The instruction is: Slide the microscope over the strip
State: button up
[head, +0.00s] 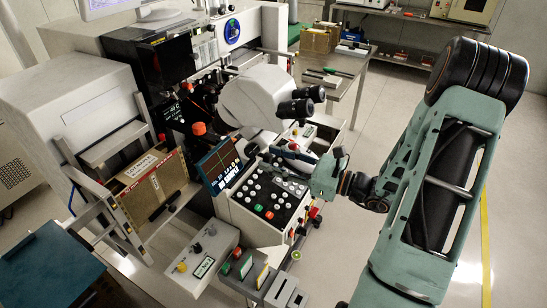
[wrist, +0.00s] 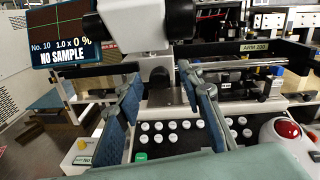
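The microscope (head: 252,92) is a white rounded head with black twin eyepieces, above the bonding machine's control panel in the head view. In the wrist view its white body (wrist: 135,25) stands at the top, just beyond my fingers. My gripper (wrist: 159,75) is open there, its two blue-grey fingers apart with nothing held between them. In the head view my gripper (head: 285,155) is over the panel, in front of and below the eyepieces. I cannot make out the strip in either view.
The control panel (head: 268,196) with several white buttons lies below my gripper. A screen (wrist: 62,33) reading "NO SAMPLE" stands left. A red trackball (wrist: 287,129) sits right. A cardboard box (head: 152,190) is left of the machine. The floor at right is open.

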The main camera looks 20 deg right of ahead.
jog(key=shift+w+a, duration=0.1)
jog(key=shift+c, duration=0.2)
grip_shut()
jog(key=w+d+b, duration=0.1)
jog(key=w+d, duration=0.8)
jog(key=shift+b, duration=0.35)
